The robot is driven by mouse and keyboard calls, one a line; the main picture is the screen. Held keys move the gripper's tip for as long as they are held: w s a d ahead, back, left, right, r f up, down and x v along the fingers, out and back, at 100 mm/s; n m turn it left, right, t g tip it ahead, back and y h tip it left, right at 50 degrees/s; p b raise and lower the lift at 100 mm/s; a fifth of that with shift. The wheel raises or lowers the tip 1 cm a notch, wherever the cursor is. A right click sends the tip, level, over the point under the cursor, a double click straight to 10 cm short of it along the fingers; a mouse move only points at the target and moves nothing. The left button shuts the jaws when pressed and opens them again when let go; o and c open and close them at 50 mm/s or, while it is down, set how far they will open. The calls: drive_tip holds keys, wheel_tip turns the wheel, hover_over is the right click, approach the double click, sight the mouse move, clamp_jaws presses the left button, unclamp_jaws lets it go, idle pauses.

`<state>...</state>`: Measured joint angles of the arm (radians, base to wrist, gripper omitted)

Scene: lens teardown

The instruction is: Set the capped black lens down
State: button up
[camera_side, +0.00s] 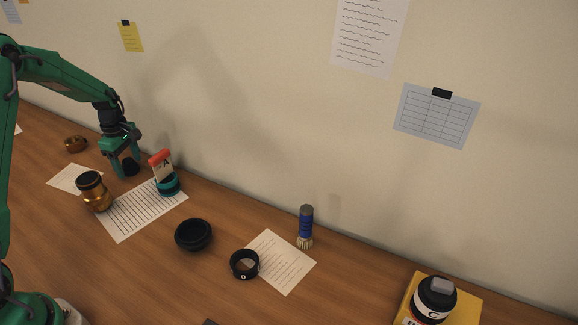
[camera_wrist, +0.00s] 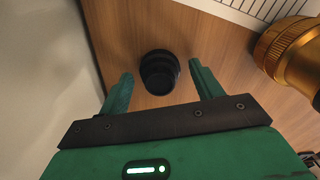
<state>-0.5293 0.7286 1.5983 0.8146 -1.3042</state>
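The black lens (camera_wrist: 160,72) is a short, dark cylinder on the wooden table. In the wrist view it sits between the two fingers of my gripper (camera_wrist: 160,70), with wood visible on both sides of it. My gripper is open around the lens, and neither finger appears to touch it. In the side view the lens (camera_side: 130,168) is a small dark shape, partly hidden by my gripper (camera_side: 126,163), which is low over the table near the wall. The lens looks upright; I cannot make out its cap clearly.
A brass lens with a black top (camera_side: 97,194) stands close by. A teal holder (camera_side: 168,184) with an "A" card and red top stands right. The wall is close behind.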

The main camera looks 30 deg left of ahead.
sight(128, 161)
drive_tip(key=shift+r, duration=0.15)
wheel_tip(128, 161, up, 12)
idle(0.7)
idle(0.5)
drive_tip(key=s+d+r+m+t, duration=0.1)
drive_tip(key=s+d+r+m, duration=0.4)
drive_tip(key=d, duration=0.3)
drive_tip(key=s+d+r+m+t, duration=0.25)
drive_tip(key=d+r+m, duration=0.25)
drive_tip(key=d+r, duration=0.25)
drive_tip(key=s+d+m+t, duration=0.1)
drive_tip(key=s+d+m, duration=0.4)
drive_tip(key=s, duration=0.2)
drive_tip(key=s+d+f+m+t, duration=0.1)
drive_tip(key=s+d+m, duration=0.4)
drive_tip(key=s+m, duration=0.1)
drive_tip(key=shift+s+d, duration=0.25)
drive_tip(key=shift+s, duration=0.55)
